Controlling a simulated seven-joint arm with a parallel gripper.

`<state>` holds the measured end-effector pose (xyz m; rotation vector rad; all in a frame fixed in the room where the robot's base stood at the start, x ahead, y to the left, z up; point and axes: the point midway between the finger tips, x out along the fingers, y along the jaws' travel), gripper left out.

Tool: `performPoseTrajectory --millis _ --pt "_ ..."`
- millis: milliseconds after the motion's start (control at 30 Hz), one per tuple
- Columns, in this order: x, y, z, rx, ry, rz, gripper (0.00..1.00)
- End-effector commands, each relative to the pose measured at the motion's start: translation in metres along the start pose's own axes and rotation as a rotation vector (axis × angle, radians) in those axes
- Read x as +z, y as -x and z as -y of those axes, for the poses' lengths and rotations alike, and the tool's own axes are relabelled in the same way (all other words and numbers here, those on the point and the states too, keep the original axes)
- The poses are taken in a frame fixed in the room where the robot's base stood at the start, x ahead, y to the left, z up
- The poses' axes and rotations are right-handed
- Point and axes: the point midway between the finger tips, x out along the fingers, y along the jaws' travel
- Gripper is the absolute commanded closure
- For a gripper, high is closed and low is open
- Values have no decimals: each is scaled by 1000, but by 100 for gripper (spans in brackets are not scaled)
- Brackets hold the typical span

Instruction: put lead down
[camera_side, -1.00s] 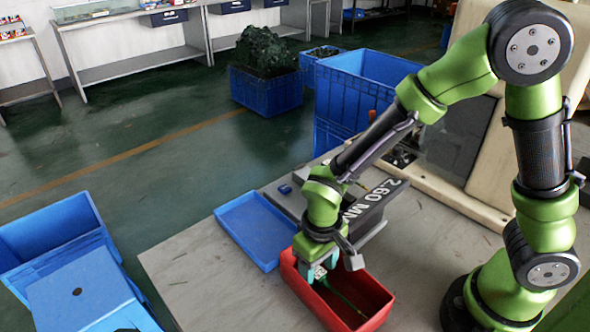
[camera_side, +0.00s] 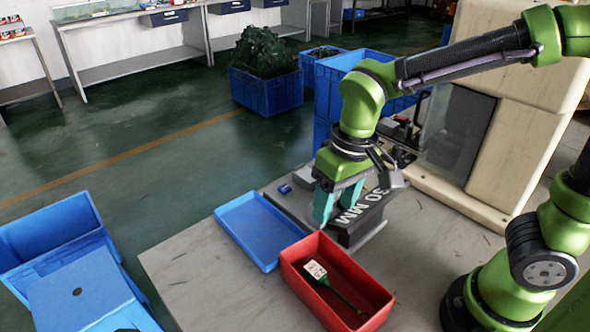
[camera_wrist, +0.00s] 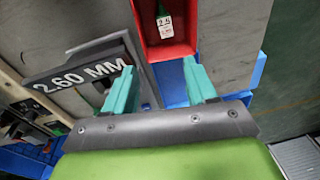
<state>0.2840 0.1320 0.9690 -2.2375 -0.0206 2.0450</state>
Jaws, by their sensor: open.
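The lead (camera_side: 345,299) lies in the red bin (camera_side: 354,272); it is a green cable with a white tag at one end. The tag end of the lead (camera_wrist: 165,24) also shows in the wrist view, inside the red bin (camera_wrist: 185,30). My gripper (camera_side: 334,212) is above and behind the bin in the side view, apart from the lead. Its teal fingers are spread and empty, and they show in the wrist view (camera_wrist: 160,78) too. The far end of the lead is out of the wrist view.
An empty blue tray (camera_side: 255,232) sits left of the red bin. A dark block marked "2.60 MM" (camera_wrist: 85,78) stands close to my gripper. A beige machine (camera_side: 520,120) is at the back right.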

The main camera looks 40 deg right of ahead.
Motion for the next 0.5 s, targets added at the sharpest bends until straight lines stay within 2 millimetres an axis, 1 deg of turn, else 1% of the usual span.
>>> performPoseTrajectory --millis 33,100,200,333,400,500 --pt "1 16 -16 -40 -42 -57 44" --pt "5 33 -34 -91 -91 -137 44" --pt "14 53 -58 -146 -154 -255 44" --pt "26 69 -81 -185 -216 -391 44" --pt "30 74 -88 -195 -238 -445 44" --pt "34 78 -94 -202 -257 -491 44"
